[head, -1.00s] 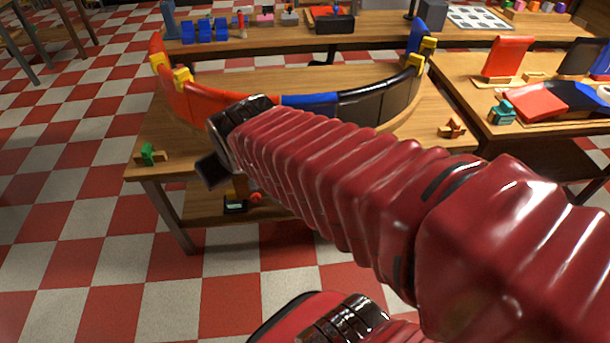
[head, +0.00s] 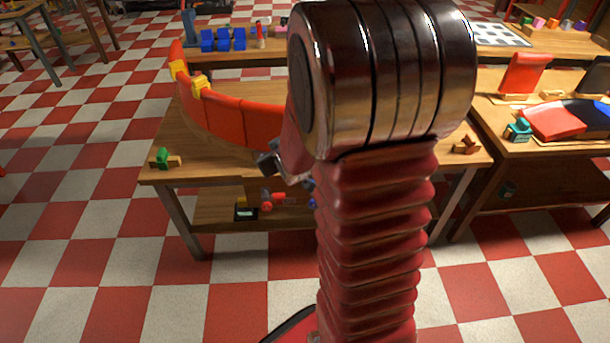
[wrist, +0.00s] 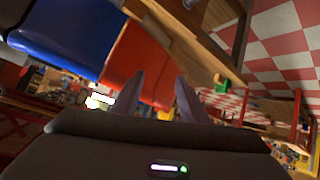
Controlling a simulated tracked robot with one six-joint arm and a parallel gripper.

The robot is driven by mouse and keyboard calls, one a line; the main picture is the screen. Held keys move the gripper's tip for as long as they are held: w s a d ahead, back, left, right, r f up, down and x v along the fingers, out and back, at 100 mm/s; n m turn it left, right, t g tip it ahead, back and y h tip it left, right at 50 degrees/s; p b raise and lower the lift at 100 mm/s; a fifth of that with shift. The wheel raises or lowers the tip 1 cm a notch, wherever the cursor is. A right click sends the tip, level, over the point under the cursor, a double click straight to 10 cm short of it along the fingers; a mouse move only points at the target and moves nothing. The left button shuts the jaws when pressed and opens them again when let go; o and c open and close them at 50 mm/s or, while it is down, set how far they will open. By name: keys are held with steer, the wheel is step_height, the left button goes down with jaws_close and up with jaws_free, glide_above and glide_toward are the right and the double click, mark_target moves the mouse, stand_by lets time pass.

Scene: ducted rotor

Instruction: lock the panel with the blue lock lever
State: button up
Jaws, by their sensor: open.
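A curved wall of coloured panels stands on the wooden table; its red panels (head: 225,118) show left of my arm in the head view. My arm hides its middle and right. In the wrist view a blue panel (wrist: 62,35) lies at upper left, with a red panel (wrist: 138,60) beside it. My gripper (wrist: 158,97) is open, its two fingers apart in front of the red panel; contact cannot be told. In the head view it is partly visible (head: 271,163) at the table's front. I cannot clearly make out a blue lock lever.
Yellow clamps (head: 200,87) sit on the wall's left end. A green block piece (head: 163,158) lies at the table's left corner, a red-brown piece (head: 466,145) at its right. A red object (head: 272,200) is on the lower shelf. Checkered floor is free in front.

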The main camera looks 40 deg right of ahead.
steer(key=s+d+f+t, duration=0.1)
steer(key=d+f+t, duration=0.1)
steer(key=d+f, duration=0.35)
steer(key=s+d+f+t, duration=0.1)
steer(key=d+f, duration=0.2)
steer(key=f, duration=0.6)
steer(key=s+d+f+m+t+h, duration=0.1)
steer(key=s+f+m+t+h, duration=0.2)
steer(key=s+f, duration=0.6)
steer(key=s+m, duration=0.1)
steer(key=s, duration=0.2)
steer(key=shift+d+f+h, duration=0.15)
steer(key=shift+f+h, duration=0.05)
steer(key=shift+h, duration=0.2)
steer(key=x, duration=1.3)
steer(key=shift+w+d, duration=0.2)
steer(key=shift+w, duration=0.1)
steer(key=shift+r, duration=0.1)
steer(key=shift+c, duration=0.5)
